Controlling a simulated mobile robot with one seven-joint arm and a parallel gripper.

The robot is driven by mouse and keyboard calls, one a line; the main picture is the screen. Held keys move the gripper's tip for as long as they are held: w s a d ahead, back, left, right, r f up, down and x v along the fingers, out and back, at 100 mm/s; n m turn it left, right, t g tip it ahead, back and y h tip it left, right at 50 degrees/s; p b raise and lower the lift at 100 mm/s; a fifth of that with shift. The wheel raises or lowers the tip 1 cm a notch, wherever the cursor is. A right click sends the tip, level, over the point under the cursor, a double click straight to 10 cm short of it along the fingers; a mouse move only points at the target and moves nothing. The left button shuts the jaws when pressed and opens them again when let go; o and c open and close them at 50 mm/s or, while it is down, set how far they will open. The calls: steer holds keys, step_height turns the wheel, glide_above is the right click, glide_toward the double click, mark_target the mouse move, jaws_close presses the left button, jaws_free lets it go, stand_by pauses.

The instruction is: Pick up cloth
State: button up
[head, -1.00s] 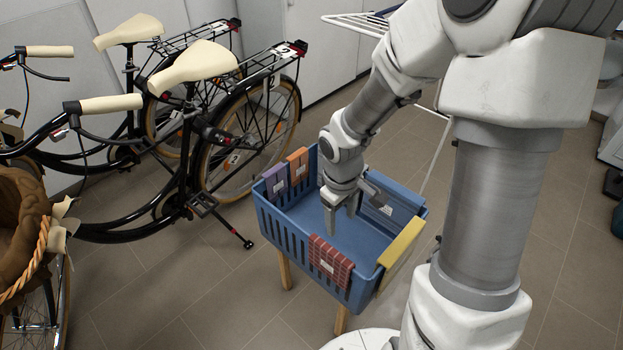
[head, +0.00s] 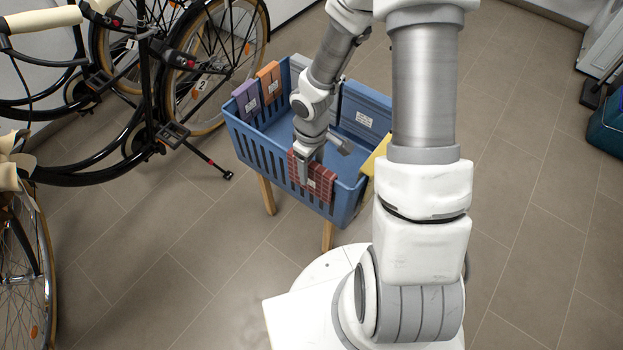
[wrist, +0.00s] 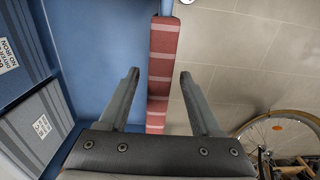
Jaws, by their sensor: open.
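A red checked cloth (head: 314,175) hangs folded over the front rim of the blue basket (head: 258,147), with a white label on it. In the wrist view the same red cloth (wrist: 163,70) runs as a narrow striped strip along the basket edge. My gripper (head: 305,172) is at this cloth, pointing down. In the wrist view my gripper (wrist: 158,85) is open, with one finger on each side of the strip. A gap shows between each finger and the cloth. Purple (head: 248,100), orange (head: 269,81) and yellow (head: 374,158) cloths hang on other parts of the rim.
The basket stands on wooden legs (head: 267,194). Inside it are blue-grey panels (head: 362,115) with white labels. Tiled floor (head: 540,230) is clear on the right.

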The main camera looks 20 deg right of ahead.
step_height(320, 180, down, 5)
steer(key=b, duration=0.3)
steer(key=shift+w+f, duration=0.1)
steer(key=shift+f, duration=0.1)
jaws_close()
